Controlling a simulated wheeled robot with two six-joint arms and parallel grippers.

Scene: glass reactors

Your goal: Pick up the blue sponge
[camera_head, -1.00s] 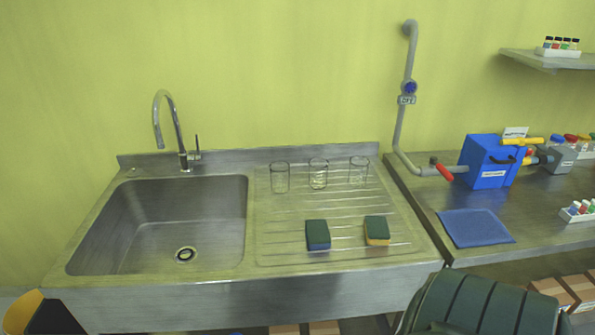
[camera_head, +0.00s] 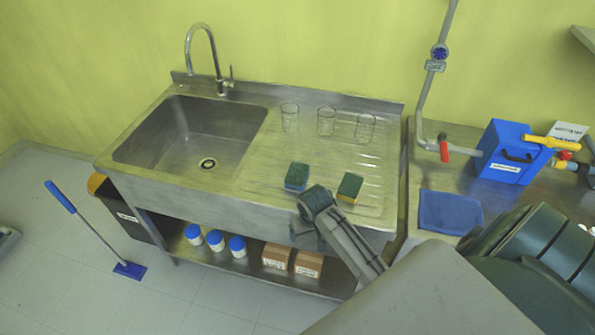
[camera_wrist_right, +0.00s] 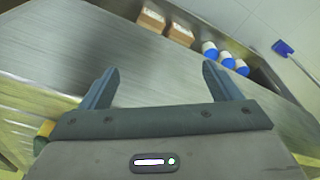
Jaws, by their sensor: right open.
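The blue sponge (camera_head: 296,177), with a dark green top, lies on the ribbed drainboard (camera_head: 262,186) right of the sink basin. A yellow sponge (camera_head: 349,188) with a green top lies to its right. My right gripper (camera_head: 303,228) is in front of the counter's front edge, apart from the blue sponge and nearer the camera. In the right wrist view, its two fingers (camera_wrist_right: 160,82) are spread and empty, facing the steel front of the sink unit. A bit of a yellow and green sponge (camera_wrist_right: 46,129) shows at the left there. My left gripper is not in view.
Three glass beakers (camera_head: 326,121) stand behind the sponges. The sink basin (camera_head: 190,135) is at the left. Boxes (camera_head: 308,263) and white jars with blue lids (camera_head: 215,240) stand on the shelf below. A blue mat (camera_head: 450,212) lies on the right bench.

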